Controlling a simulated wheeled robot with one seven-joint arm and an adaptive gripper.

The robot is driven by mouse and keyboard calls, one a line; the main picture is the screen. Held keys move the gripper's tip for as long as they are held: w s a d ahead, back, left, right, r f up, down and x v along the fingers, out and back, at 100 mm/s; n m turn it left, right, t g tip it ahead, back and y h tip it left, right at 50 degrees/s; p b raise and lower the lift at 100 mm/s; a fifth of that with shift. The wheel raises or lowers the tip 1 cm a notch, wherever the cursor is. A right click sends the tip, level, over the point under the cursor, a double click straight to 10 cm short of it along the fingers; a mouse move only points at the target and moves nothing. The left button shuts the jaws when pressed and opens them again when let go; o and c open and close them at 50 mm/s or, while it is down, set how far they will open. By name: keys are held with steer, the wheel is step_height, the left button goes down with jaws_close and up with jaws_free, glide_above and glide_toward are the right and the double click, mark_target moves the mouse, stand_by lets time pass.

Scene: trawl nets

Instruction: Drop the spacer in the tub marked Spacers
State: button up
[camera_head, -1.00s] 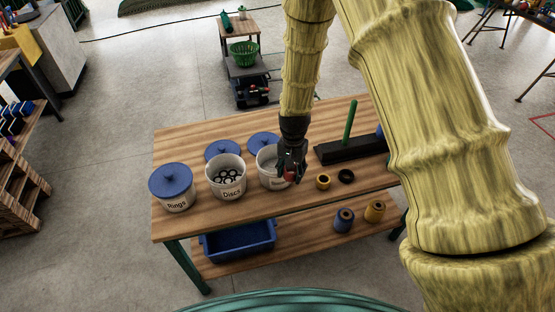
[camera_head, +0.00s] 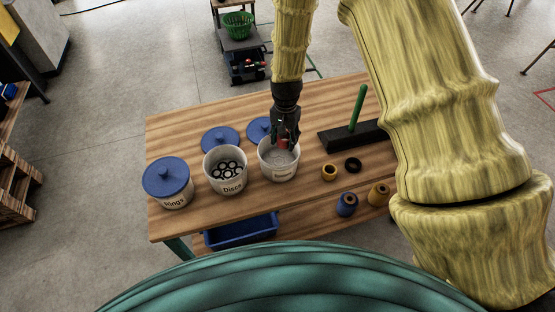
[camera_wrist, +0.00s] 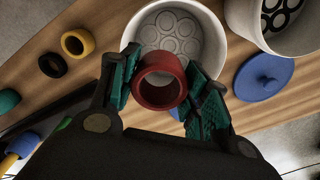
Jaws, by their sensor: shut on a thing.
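My gripper (camera_head: 284,141) is shut on a red ring-shaped spacer (camera_head: 283,143). In the wrist view the spacer (camera_wrist: 160,80) sits between the two teal finger pads of my gripper (camera_wrist: 160,85). The gripper holds it above the open white tub (camera_head: 278,172) at the right of the tub row. The label on that tub's front is too small to read clearly. In the wrist view the same tub (camera_wrist: 214,62) lies beneath the spacer, with ring-like shapes at its bottom. The spacer hides part of the tub's inside.
To the left stand an open tub marked Discs (camera_head: 225,185) and a tub marked Rings (camera_head: 167,193) with its blue lid on. Two blue lids (camera_head: 220,139) lie behind. Right are a yellow ring (camera_head: 329,171), a black ring (camera_head: 353,165) and a black base with a green peg (camera_head: 357,108).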

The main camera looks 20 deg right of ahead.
steer(key=shift+f+b, duration=1.05)
steer(key=shift+f, duration=1.05)
steer(key=shift+w, duration=0.1)
steer(key=o, duration=1.1)
steer(key=shift+r, duration=0.1)
step_height(320, 180, up, 12)
steer(key=shift+f, duration=0.1)
steer(key=shift+d, duration=0.1)
